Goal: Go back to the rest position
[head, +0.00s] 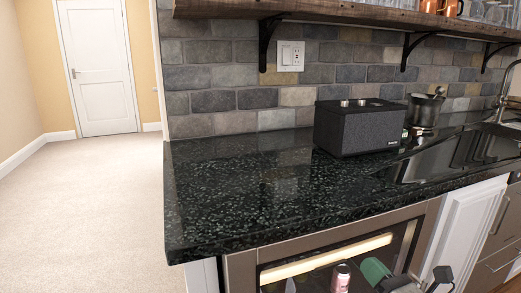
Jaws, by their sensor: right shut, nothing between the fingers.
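My right gripper (404,283) shows at the bottom edge, in front of the glass-fronted cooler below the counter. It is shut and empty. Most of it and its arm are cut off by the picture's edge. My left gripper is not in view.
The black speckled counter (235,195) spans the middle, with its front edge above the cooler (240,268). A dark speaker (362,128) and a metal bucket (425,109) stand on it. A wooden shelf (350,15) hangs above. Open carpet (85,210) lies left, toward a white door (98,65).

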